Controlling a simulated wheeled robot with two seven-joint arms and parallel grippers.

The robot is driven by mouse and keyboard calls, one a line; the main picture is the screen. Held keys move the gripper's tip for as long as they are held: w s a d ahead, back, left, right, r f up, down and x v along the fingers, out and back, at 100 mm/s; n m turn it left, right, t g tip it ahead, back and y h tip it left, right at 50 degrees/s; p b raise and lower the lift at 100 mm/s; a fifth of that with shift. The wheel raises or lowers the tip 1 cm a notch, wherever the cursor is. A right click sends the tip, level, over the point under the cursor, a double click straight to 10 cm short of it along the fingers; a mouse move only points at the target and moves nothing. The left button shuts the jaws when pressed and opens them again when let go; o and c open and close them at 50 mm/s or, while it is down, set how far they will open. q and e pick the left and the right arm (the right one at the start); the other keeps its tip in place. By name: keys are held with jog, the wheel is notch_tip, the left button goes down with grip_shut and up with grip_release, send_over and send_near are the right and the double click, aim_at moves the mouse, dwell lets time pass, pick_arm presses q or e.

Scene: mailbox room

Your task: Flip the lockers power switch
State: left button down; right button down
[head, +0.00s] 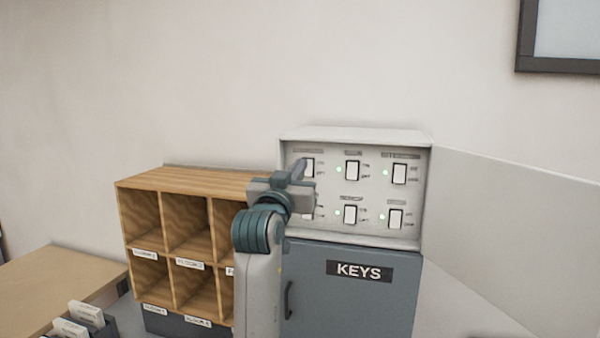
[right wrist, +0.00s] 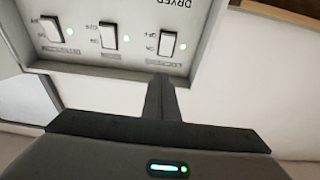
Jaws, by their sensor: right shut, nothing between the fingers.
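The open white switch box (head: 365,238) shows two rows of white rocker switches. The upper left switch (head: 309,168) is partly covered by my right gripper (head: 300,170). That switch also shows in the upside-down right wrist view (right wrist: 167,43), with a lit green light beside it. Its label is blurred but seems to begin with "LOC". My right gripper is shut and empty, its fingertips (right wrist: 160,82) close to the box's top edge by this switch. I cannot tell whether they touch. My left gripper is not in view.
The box's door (head: 520,220) stands open to the right. A grey KEYS cabinet (head: 350,300) is below the box. Wooden pigeonholes (head: 185,180) stand at the left, near a table (head: 60,280). A dark frame (head: 525,40) hangs at the upper right.

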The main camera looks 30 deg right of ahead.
jog(key=s+a+r+b, duration=0.1)
jog(key=s+a+b, duration=0.2)
jog(key=s+a, duration=0.2)
jog(key=shift+a+r+b, duration=0.25)
jog(key=shift+a+b, duration=0.05)
jog(key=shift+a, duration=0.2)
dwell(0.3)
